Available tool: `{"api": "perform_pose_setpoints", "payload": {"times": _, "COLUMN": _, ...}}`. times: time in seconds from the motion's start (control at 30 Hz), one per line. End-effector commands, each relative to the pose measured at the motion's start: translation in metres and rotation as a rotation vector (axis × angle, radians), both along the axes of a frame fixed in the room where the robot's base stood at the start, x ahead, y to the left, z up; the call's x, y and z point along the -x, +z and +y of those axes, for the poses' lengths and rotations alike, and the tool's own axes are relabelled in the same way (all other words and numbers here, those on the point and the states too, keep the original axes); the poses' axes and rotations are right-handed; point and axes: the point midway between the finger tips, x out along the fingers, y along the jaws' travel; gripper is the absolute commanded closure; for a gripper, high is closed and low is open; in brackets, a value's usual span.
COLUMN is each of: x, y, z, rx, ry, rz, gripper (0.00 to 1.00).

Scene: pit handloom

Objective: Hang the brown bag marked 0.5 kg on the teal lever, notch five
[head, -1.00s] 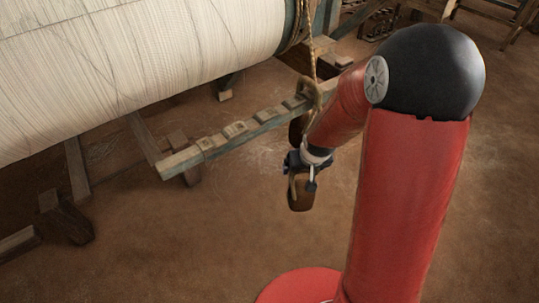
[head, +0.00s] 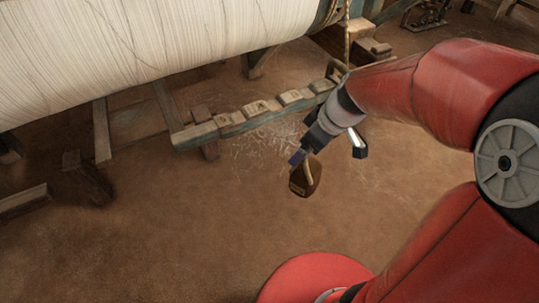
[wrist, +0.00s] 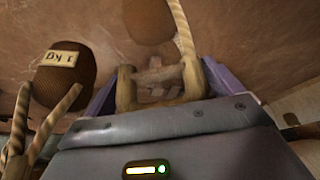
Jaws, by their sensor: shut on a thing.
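The teal lever (head: 235,127) runs from lower left to upper right below the warp roll, with several raised blocks along its top. My gripper (head: 300,157) is in front of and below the lever, shut on the loop handle of a brown bag (head: 305,178). The bag hangs clear of the lever and above the floor; its mark is too small to read. In the wrist view, the handle (wrist: 160,86) sits between my purple fingers, and part of a brown bag (wrist: 150,18) shows beyond it.
In the wrist view, another brown bag, marked 1 kg (wrist: 65,78), hangs on rope close to my gripper's left. In the head view, a loop (head: 337,67) sits by the lever's right part. The warp roll (head: 150,45) is above. Open floor (head: 200,230) lies in front.

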Motion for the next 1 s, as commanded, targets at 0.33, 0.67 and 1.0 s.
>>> {"api": "perform_pose_setpoints", "payload": {"times": 0.33, "x": 0.070, "y": 0.068, "z": 0.054, "rx": 0.002, "ry": 0.630, "rz": -0.008, "gripper": 0.67}}
{"api": "perform_pose_setpoints", "payload": {"times": 0.67, "x": 0.124, "y": 0.110, "z": 0.080, "rx": 0.002, "ry": 1.035, "rz": -0.006, "gripper": 0.67}}
{"api": "perform_pose_setpoints", "payload": {"times": 1.0, "x": 0.130, "y": 0.117, "z": 0.087, "rx": 0.001, "ry": 1.116, "rz": -0.002, "gripper": 0.67}}
